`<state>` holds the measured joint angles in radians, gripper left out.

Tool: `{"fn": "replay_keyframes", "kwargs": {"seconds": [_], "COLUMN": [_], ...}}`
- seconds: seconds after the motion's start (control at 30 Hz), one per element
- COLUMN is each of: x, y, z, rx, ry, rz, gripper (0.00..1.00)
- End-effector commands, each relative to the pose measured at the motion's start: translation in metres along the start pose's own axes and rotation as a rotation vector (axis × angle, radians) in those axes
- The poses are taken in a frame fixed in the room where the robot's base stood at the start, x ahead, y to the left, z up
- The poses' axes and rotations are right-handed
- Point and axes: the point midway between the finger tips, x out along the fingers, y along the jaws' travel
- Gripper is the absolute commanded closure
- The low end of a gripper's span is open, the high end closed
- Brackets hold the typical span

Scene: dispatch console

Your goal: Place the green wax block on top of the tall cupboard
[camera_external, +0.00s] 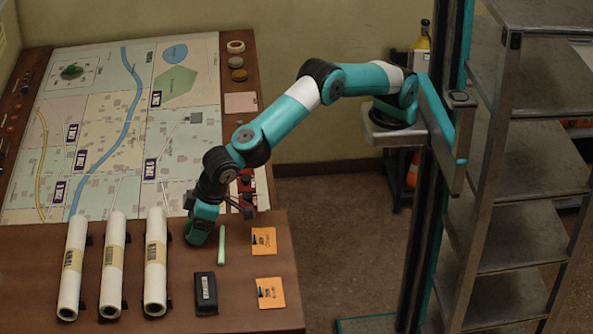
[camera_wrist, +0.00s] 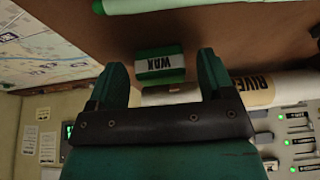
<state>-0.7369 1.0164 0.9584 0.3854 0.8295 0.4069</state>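The green wax block (camera_wrist: 160,76), with a white band marked WAX, lies on the brown desk in the wrist view. I cannot make it out in the external view, where my gripper seems to cover it. My gripper (camera_external: 197,238) points down low over the desk, between the paper rolls and a pale green stick. In the wrist view my gripper (camera_wrist: 161,66) is open, its fingers apart on the left and right of the block, with gaps on both sides. I cannot tell whether the fingertips reach down beside it. No tall cupboard can be made out for certain.
Paper rolls (camera_external: 155,262) lie left of my gripper. A map (camera_external: 110,120) covers the far desk. Metal shelves (camera_external: 530,160) stand at the right.

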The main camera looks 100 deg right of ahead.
Motion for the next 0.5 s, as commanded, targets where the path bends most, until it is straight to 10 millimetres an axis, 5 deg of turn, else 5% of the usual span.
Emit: {"fn": "replay_keyframes", "kwargs": {"seconds": [0.33,0.5], "x": [-0.009,-0.040], "y": [-0.001,-0.001], "z": [-0.002,-0.001], "rx": [0.000,0.001], "ry": [0.003,0.004], "rz": [-0.001,-0.004], "gripper": [0.25,0.25]}}
